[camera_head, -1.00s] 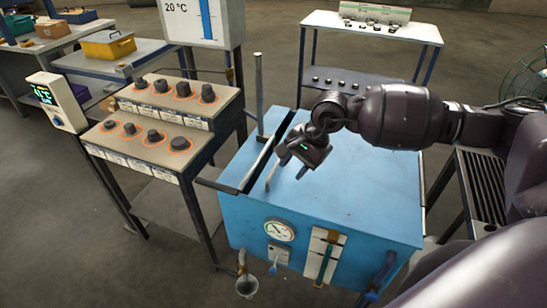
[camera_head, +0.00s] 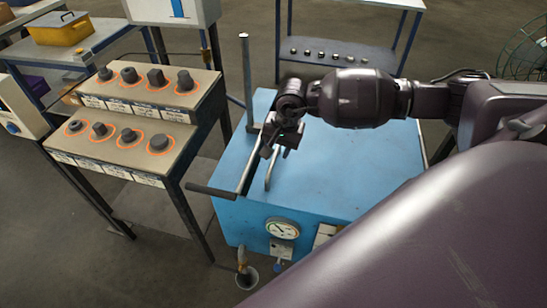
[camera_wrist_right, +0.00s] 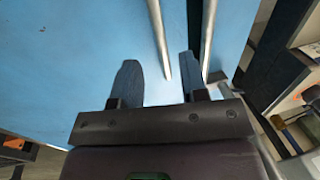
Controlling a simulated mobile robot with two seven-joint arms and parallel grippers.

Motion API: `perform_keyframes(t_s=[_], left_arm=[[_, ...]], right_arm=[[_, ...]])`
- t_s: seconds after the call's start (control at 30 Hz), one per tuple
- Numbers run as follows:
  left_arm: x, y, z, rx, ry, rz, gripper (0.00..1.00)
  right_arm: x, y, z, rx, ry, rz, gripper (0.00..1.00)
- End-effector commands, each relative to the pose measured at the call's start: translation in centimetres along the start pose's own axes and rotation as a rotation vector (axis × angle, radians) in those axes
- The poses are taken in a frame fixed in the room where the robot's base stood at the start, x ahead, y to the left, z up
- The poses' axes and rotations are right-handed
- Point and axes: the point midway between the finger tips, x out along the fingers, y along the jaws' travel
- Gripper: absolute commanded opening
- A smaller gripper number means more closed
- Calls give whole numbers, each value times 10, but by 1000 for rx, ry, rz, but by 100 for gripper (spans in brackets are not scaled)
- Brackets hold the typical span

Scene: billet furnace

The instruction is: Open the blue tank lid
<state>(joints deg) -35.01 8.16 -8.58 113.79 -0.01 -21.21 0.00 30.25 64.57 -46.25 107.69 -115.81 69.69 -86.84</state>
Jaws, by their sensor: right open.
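The blue tank (camera_head: 340,170) has a flat blue lid, which lies closed. A thin light metal handle bar (camera_head: 271,172) stands on the lid near its left edge. Another metal bar (camera_head: 246,170) with a dark grip (camera_head: 210,191) runs along that edge. My right gripper (camera_head: 277,153) is open, right at the far part of the handle bar. In the right wrist view the handle bar (camera_wrist_right: 160,40) passes between the open fingers (camera_wrist_right: 158,62), nearer the right finger; the second bar (camera_wrist_right: 208,35) lies outside that finger. Contact cannot be told. My left gripper is not in view.
An upright metal post (camera_head: 247,80) rises at the tank's far left corner. A gauge (camera_head: 282,228) is on the tank front. A rack (camera_head: 345,55) stands behind.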

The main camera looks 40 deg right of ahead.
Motion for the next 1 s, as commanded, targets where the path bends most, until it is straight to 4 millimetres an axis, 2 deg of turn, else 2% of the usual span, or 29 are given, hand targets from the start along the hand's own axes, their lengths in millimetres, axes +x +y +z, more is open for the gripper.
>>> perform_keyframes(t_s=[0.1,0.3,0.73,1.0], left_arm=[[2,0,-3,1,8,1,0],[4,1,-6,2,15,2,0],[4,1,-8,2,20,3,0],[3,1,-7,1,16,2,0]], right_arm=[[20,0,0,2,-2,1,40],[41,0,0,1,0,0,40],[48,0,0,1,0,0,40],[48,0,0,1,0,0,0]])
